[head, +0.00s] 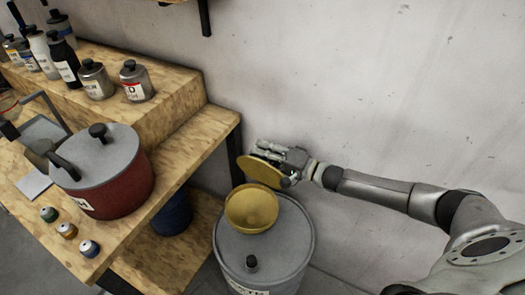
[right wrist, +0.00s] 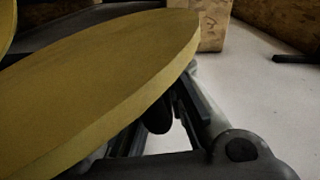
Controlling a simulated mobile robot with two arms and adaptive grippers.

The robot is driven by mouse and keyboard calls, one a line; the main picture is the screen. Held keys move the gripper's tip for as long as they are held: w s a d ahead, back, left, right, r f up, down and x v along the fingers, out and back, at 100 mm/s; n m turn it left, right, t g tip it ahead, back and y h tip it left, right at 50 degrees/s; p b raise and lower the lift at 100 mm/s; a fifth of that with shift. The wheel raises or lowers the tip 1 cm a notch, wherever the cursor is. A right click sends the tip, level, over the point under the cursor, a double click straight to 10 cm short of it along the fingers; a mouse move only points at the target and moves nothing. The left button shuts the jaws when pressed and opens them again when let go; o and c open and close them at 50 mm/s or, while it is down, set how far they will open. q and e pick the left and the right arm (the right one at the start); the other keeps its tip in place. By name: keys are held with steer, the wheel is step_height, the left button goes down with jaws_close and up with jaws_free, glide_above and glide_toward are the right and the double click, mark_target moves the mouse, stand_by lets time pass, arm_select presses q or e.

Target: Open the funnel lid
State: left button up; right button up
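The yellow funnel (head: 251,208) stands on the grey lid of a drum, and its round bowl is open to view. The flat yellow funnel lid (head: 262,171) is tilted up at the bowl's back edge, apart from most of the rim. My right gripper (head: 281,158) is right behind the lid, close against it. In the right wrist view the lid (right wrist: 100,85) crosses in front of the fingers and hides much of them. I cannot tell whether the fingers grip it or only touch it. My left gripper is not in view.
The grey drum (head: 263,255) stands beside a wooden workbench (head: 190,150). On the bench are a red pot (head: 118,190) with a grey lid, several bottles and small jars. A blue container (head: 173,215) is underneath. A plain wall (head: 350,80) is close behind my right arm.

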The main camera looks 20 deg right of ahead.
steer(key=o, duration=0.5)
steer(key=shift+r, duration=0.1)
steer(key=shift+s, duration=0.1)
steer(key=v, duration=1.2)
